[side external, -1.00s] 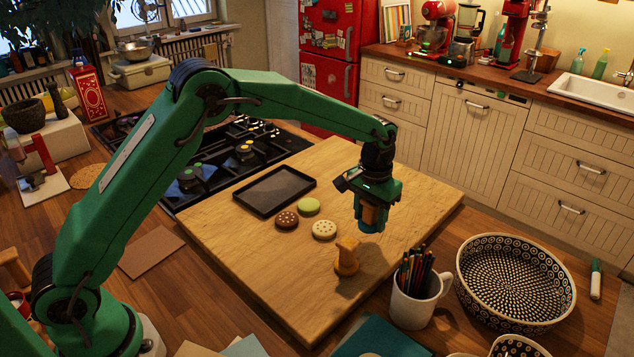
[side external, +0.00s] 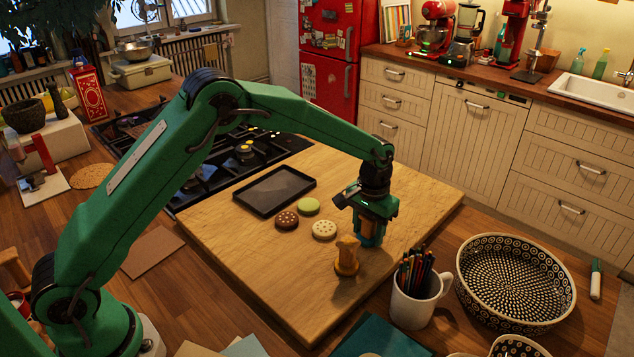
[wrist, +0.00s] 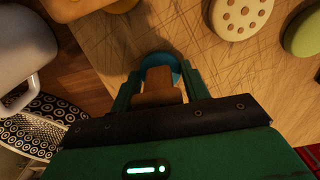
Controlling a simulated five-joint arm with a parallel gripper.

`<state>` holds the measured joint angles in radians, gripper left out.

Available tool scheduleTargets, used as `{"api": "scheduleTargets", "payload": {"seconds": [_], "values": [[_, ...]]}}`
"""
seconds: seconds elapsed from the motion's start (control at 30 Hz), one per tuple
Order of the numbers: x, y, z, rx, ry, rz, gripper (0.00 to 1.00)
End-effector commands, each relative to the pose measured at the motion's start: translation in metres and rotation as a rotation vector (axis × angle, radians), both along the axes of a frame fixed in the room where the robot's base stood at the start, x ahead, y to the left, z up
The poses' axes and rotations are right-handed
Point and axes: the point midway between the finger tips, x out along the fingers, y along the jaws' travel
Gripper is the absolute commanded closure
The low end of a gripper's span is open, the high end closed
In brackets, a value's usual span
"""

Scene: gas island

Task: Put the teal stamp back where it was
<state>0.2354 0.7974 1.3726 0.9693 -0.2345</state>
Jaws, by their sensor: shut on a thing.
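My gripper (side external: 368,228) is shut on the teal stamp (side external: 370,241), with its fingers on either side of the wooden handle. The stamp is upright, its teal base low over the right part of the wooden board (side external: 270,275); I cannot tell whether it touches. In the wrist view the stamp's teal rim (wrist: 160,60) shows beyond the wooden handle, between the fingers (wrist: 158,88). A yellow-orange stamp (side external: 346,258) stands on the board just in front and to the left of my gripper.
A cream biscuit (side external: 324,229), a green one (side external: 308,206) and a brown one (side external: 286,220) lie left of my gripper. A dark tray (side external: 275,190) lies behind them. A mug of pencils (side external: 415,300) and a patterned bowl (side external: 515,282) stand right of the board.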

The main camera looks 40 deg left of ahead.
Motion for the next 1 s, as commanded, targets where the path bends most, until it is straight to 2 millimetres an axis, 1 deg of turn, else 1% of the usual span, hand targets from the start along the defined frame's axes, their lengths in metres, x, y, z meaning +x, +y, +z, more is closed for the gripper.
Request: {"api": "scheduleTargets", "payload": {"seconds": [0.07, 0.1, 0.17, 0.2, 0.5, 0.67, 0.77, 0.87, 1.0], "values": [[0.0, 0.0, -0.002, 0.0, 0.001, 0.0, 0.81], [0.0, 0.0, -0.002, 0.0, 0.001, 0.0, 0.46], [0.0, 0.0, -0.002, 0.0, 0.001, 0.0, 0.34], [0.0, 0.0, -0.002, 0.0, 0.001, 0.0, 0.32], [0.0, 0.0, -0.001, 0.0, 0.0, 0.0, 0.32], [0.0, 0.0, 0.005, 0.0, 0.0, 0.0, 0.32], [0.0, 0.0, 0.013, 0.0, -0.001, 0.0, 0.32], [0.001, 0.0, 0.025, -0.001, -0.002, 0.0, 0.32], [0.001, 0.0, 0.046, -0.001, -0.003, 0.0, 0.32]]}}
